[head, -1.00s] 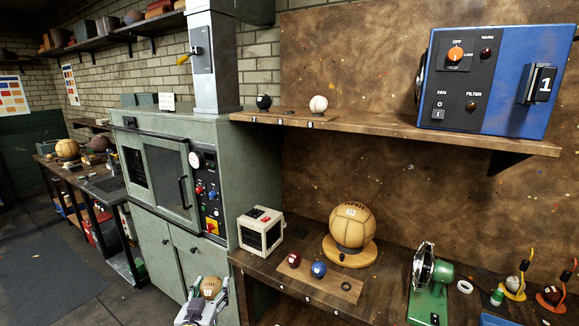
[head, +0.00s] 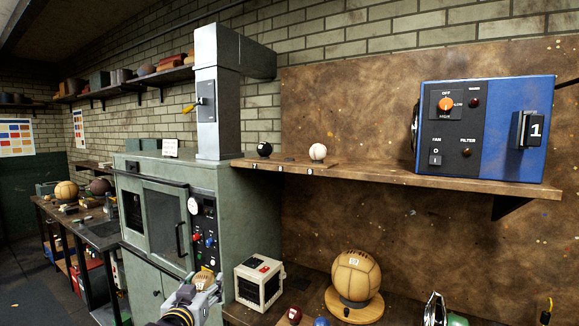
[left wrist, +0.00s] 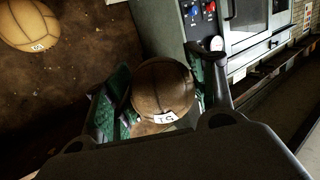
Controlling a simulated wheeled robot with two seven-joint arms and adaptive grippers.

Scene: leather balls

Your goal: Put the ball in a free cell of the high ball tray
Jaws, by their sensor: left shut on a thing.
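My left gripper (head: 203,287) is shut on a small brown leather ball (head: 204,279), held in front of the green cabinet. In the left wrist view the ball (left wrist: 162,88) sits between the green-padded fingers, its white label facing the camera. The high ball tray (head: 302,166) is a flat wooden strip on the upper shelf. A black ball (head: 264,149) sits at its left and a white ball (head: 317,152) at its right. Between them is a dark empty cell (head: 289,158). My right gripper is not in view.
The blue heater box (head: 480,130) stands on the shelf (head: 400,178) at the right. Below are a white cube device (head: 259,283), a large tan ball (head: 355,275) on a round stand, and red (head: 294,314) and blue balls. The green cabinet (head: 150,225) stands left of the shelf.

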